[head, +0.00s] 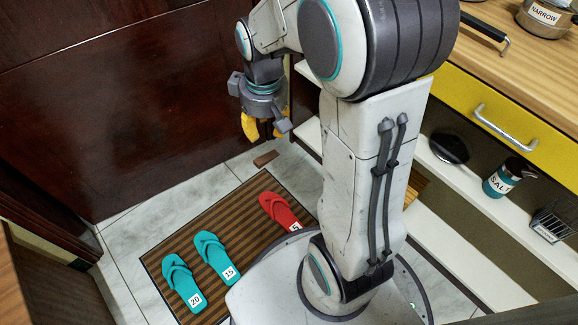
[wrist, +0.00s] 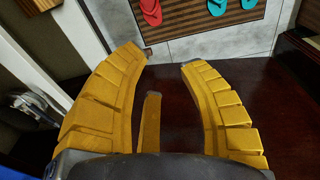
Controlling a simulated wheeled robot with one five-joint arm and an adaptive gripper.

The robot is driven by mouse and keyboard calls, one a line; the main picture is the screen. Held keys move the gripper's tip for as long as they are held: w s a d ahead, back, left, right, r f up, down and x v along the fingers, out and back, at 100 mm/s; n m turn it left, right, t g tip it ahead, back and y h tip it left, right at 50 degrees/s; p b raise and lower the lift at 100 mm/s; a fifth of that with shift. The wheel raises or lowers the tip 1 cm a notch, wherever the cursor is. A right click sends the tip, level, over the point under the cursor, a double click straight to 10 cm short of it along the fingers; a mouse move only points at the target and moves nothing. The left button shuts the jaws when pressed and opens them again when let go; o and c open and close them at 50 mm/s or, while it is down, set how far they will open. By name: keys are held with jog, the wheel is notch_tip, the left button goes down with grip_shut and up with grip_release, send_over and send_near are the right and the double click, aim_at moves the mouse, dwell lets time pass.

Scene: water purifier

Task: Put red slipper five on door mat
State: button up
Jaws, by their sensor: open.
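The red slipper (head: 280,210) lies on the right part of the brown striped door mat (head: 225,222). Its white label ends in a 5, and my arm stands close beside it. In the wrist view the red slipper (wrist: 151,12) is at the top edge, on the mat (wrist: 190,14), cut off by the frame. My gripper (head: 263,126) is raised beyond the mat, in front of the dark red panel. In the wrist view its yellow fingers (wrist: 162,58) are spread with nothing between them, and the slipper is apart from them.
Teal slippers labelled 15 (head: 215,256) and 20 (head: 182,283) lie on the mat's left part. A small brown block (head: 266,158) lies on the tiles behind it. On the right are a counter with a yellow drawer (head: 500,115) and a shelf with a salt jar (head: 500,182).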

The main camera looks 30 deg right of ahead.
jog(key=s+a+r+m, duration=0.1)
jog(key=s+r, duration=0.1)
jog(key=s, duration=0.5)
jog(key=s+a+r+m+t, duration=0.1)
jog(key=s+r, duration=0.1)
jog(key=s, duration=0.5)
jog(key=shift+s+a+r, duration=0.2)
jog(key=shift+s+a, duration=0.05)
jog(key=shift+s, duration=0.1)
jog(key=shift+r, duration=0.1)
notch_tip(320, 180, up, 36)
jog(key=t+p, duration=0.1)
jog(key=p, duration=3.3)
jog(key=shift+f, duration=0.2)
